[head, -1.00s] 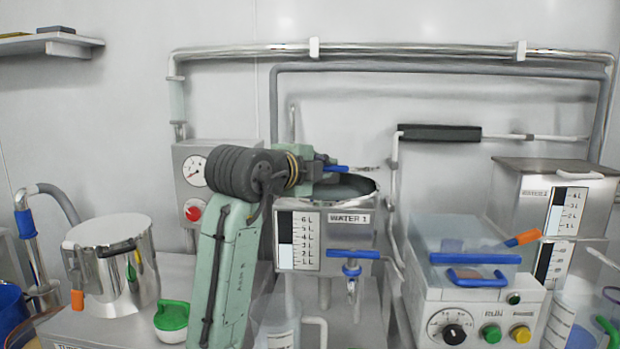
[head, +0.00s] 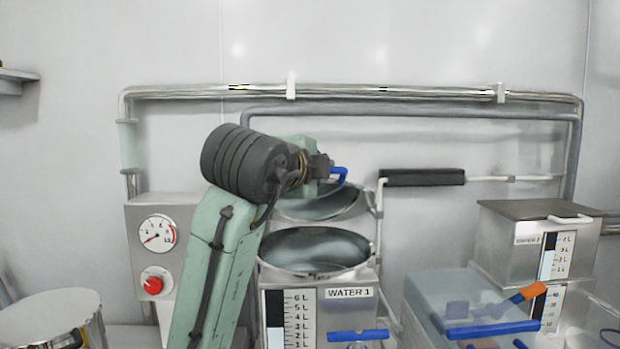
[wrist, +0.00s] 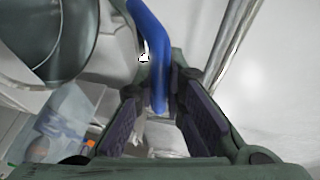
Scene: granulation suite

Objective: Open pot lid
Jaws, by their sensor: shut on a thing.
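The WATER 1 pot (head: 345,292) is a square steel vessel with a round opening on top, seen in the middle of the head view. Its round lid (head: 340,207) stands raised and tilted behind the opening, with the hollow of the pot showing. My gripper (head: 330,172) is at the top of the lid, shut on its blue handle (head: 341,177). In the wrist view the blue handle (wrist: 150,45) runs down between the two dark fingers of my gripper (wrist: 162,108). My arm hides part of the pot's left side.
A steel pipe (head: 420,93) runs along the wall behind. A gauge box (head: 155,260) stands left of my arm, with a round steel pot (head: 50,310) at the lower left. The WATER 2 vessel (head: 520,245) and a clear-covered machine (head: 440,300) are at the right.

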